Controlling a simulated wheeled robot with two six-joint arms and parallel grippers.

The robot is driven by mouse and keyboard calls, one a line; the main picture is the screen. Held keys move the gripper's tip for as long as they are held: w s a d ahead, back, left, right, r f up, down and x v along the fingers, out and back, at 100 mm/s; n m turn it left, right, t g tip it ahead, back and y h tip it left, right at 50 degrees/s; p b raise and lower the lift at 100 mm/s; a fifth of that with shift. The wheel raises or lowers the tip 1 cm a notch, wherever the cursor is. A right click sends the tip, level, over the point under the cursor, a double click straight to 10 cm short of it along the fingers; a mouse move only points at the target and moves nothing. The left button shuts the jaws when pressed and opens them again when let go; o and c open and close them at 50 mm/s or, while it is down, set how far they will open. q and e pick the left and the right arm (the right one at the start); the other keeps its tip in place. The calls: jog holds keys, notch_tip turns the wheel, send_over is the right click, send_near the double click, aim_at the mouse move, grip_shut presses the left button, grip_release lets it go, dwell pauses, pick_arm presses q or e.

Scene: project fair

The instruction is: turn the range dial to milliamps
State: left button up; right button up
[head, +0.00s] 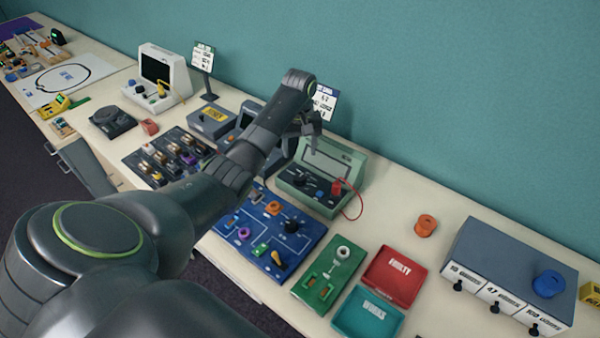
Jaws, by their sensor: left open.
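A pale green meter (348,161) with a wide display (325,166) stands on the bench, right of the middle. Its sloping front panel has dark round controls (310,183), too small to tell which is the range dial or where it points. A red plug (337,187) with a red lead sits at the panel's right side. My left gripper (311,146) is open and empty, pointing down over the top of the meter's display. It appears apart from the controls. My right gripper is not in view.
In front are a blue circuit board (308,232), a green board (325,281) and red (398,277) and teal (368,315) trays. A sign (325,102) stands behind the meter. The bench right of the meter is mostly clear.

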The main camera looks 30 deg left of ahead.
pick_arm(q)
send_over(300, 177)
notch_tip(300, 177, down, 6)
jog(key=shift+a+r+p, duration=0.1)
jog(key=shift+r+p, duration=0.05)
jog(key=shift+p, duration=0.25)
notch_tip(300, 177, down, 3)
jog(key=shift+f, duration=0.8)
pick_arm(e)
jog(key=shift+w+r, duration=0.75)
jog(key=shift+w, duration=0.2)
pick_arm(q)
jog(key=c, duration=1)
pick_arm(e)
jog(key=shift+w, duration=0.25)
